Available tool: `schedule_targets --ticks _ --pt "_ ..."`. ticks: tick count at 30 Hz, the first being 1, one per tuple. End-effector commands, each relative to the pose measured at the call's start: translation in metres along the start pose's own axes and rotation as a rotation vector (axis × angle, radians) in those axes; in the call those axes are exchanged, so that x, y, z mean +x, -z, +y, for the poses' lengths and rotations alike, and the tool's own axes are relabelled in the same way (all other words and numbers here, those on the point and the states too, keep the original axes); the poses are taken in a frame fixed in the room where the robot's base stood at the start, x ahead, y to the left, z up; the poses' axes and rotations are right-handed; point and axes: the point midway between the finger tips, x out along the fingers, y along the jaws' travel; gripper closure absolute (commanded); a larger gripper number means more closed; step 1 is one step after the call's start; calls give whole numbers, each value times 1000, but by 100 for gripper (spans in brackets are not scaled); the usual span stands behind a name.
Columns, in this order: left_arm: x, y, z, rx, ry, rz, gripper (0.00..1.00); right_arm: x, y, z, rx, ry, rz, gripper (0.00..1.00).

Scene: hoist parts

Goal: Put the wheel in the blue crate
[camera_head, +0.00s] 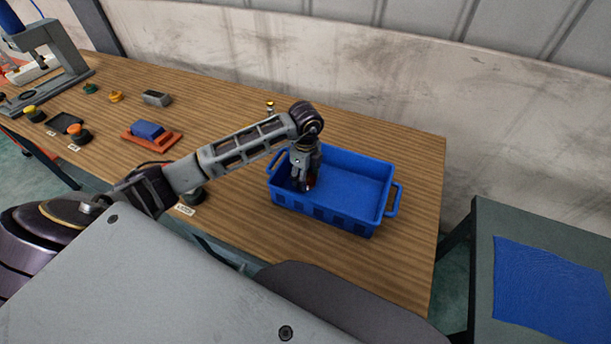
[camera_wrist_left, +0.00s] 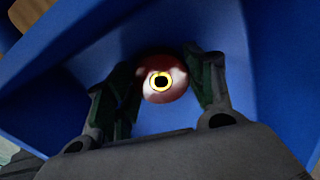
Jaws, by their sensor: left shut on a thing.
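The blue crate (camera_head: 345,190) stands on the wooden table near its right end, open at the top, with a handle at each end. My left gripper (camera_head: 303,186) reaches down into the left part of the crate. It is shut on the wheel, a small round reddish part with a yellow ring around a dark centre. The wheel (camera_wrist_left: 163,80) sits between the two fingertips in the left wrist view, with blue crate surfaces around it. Whether the wheel touches the crate floor I cannot tell. My right gripper is not in view.
The rest of the crate looks empty. On the table's left lie a red tray with a blue block (camera_head: 148,130), orange and yellow knobs, a grey block (camera_head: 157,98) and a press-like stand (camera_head: 55,65). A grey table with a blue mat (camera_head: 548,290) stands at right.

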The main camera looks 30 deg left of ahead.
Motion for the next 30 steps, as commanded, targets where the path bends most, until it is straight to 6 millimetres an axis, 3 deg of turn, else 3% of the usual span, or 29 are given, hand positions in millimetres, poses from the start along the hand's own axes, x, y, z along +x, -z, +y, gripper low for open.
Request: schedule_targets --ticks 1,2,6,21,30 --pt "1 0 0 0 2 0 90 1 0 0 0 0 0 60" --pt "1 0 0 0 0 0 42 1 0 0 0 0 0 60" --pt "1 0 0 0 0 0 25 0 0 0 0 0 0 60" --pt "-2 0 0 0 0 0 25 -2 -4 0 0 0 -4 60" --pt "-32 0 -1 -1 3 0 25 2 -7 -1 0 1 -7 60"
